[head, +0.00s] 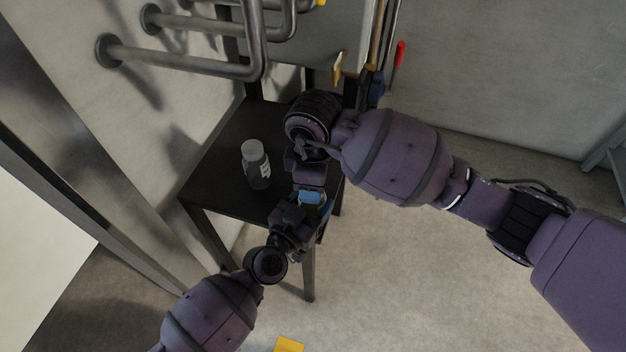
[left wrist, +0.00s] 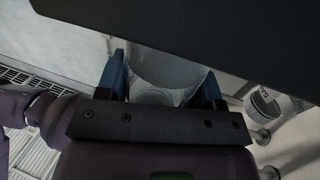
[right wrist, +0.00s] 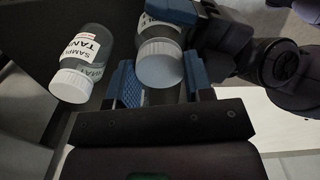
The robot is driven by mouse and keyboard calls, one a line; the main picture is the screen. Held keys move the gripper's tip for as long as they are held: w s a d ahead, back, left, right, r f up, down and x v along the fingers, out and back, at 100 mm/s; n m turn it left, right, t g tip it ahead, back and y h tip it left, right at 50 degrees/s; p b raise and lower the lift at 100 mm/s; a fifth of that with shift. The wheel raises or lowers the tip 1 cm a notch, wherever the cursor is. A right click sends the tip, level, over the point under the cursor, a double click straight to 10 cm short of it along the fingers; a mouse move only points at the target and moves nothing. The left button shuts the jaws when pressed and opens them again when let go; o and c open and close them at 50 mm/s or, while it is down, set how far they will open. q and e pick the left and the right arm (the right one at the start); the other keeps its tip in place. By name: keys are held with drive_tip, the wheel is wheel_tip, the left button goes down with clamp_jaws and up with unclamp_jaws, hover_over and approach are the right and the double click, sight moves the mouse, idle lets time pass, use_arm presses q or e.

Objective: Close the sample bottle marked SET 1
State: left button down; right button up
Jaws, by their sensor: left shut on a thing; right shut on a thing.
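A clear sample bottle with a white cap (right wrist: 160,62) is between the two grippers; its label is only partly in view, and SET 1 cannot be read. My left gripper (head: 311,198) is shut on this bottle's body, which shows clear between the blue fingers in the left wrist view (left wrist: 166,72). My right gripper (right wrist: 160,85) is shut at the capped end, blue fingers on either side of the white cap. How far the cap is screwed on cannot be told. In the head view the grippers mostly hide this bottle.
A second white-capped bottle (head: 256,166) stands on the black table (head: 212,180), left of the grippers; its label reads SAMPLE TANK in the right wrist view (right wrist: 88,50). Grey pipes (head: 185,62) run along the wall behind. A yellow item (head: 289,344) lies low in front.

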drive_tip(key=m, duration=0.3)
drive_tip(key=shift+a+r+m, duration=0.1)
drive_tip(key=shift+a+m, duration=0.2)
drive_tip(key=shift+a, duration=0.1)
drive_tip(key=shift+d+m, duration=0.35)
drive_tip(key=shift+m, duration=0.25)
drive_tip(key=o, duration=0.9)
drive_tip(key=shift+c, duration=0.3)
